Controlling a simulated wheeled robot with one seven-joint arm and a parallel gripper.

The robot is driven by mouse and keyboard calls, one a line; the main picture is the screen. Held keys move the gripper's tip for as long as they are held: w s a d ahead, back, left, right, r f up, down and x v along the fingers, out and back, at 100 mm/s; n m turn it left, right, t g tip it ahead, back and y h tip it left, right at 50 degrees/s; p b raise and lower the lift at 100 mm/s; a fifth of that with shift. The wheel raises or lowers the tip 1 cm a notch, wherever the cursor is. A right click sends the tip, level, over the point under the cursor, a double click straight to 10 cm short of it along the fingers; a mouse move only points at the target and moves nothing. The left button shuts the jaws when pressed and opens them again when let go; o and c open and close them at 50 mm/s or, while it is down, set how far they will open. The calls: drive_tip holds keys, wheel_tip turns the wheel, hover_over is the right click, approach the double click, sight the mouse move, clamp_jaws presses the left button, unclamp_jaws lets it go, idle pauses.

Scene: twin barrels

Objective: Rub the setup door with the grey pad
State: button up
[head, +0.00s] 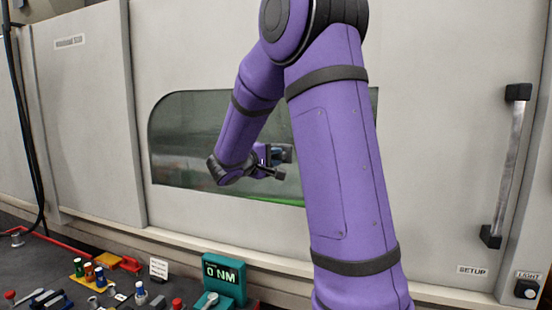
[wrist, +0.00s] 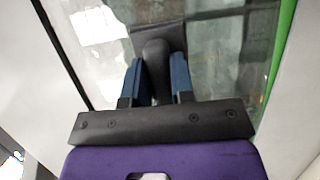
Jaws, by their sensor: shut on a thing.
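The setup door (head: 440,150) is a large pale grey panel with a dark window (head: 195,120), a vertical handle (head: 510,165) at right and a SETUP label. My gripper (head: 281,154) is in front of the window, partly beside my purple upper arm. In the wrist view, its blue fingers (wrist: 156,62) are shut on the upright handle of the grey pad (wrist: 157,37). The pad's dark flat plate faces the window glass, which also shows in the wrist view (wrist: 225,45). I cannot tell whether it touches the glass. The pad is mostly hidden in the head view.
A dark bench (head: 55,260) runs along the lower left with several small tools, a teal torque display (head: 224,276) reading 0 NM and a small white card (head: 159,269). A LIGHT button (head: 526,289) is at lower right. My arm covers the window's right part.

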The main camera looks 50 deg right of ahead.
drive_tip(key=shift+w+d+f, duration=0.1)
drive_tip(key=shift+w+d, duration=0.25)
drive_tip(key=shift+d, duration=0.55)
drive_tip(key=shift+w+d+r, duration=0.1)
drive_tip(key=shift+w+d, duration=0.3)
drive_tip(key=shift+d, duration=0.45)
drive_tip(key=shift+w+d+f, duration=0.1)
drive_tip(key=shift+w+d, duration=0.25)
drive_tip(key=shift+d, duration=0.55)
drive_tip(key=shift+w+d, duration=0.2)
drive_tip(key=shift+d, duration=0.25)
drive_tip(key=shift+w+d, duration=0.2)
drive_tip(key=shift+d, duration=0.25)
drive_tip(key=shift+s+d+r, duration=0.45)
drive_tip(key=shift+s+d, duration=0.95)
drive_tip(key=shift+s, duration=1.95)
drive_tip(key=shift+s+d+r, duration=0.4)
drive_tip(key=shift+s+d, duration=1)
drive_tip(key=shift+s, duration=1.95)
drive_tip(key=w+a, duration=0.2)
drive_tip(key=w, duration=0.4)
drive_tip(key=w+a, duration=0.3)
drive_tip(key=w, duration=0.4)
drive_tip(key=shift+w+a, duration=0.25)
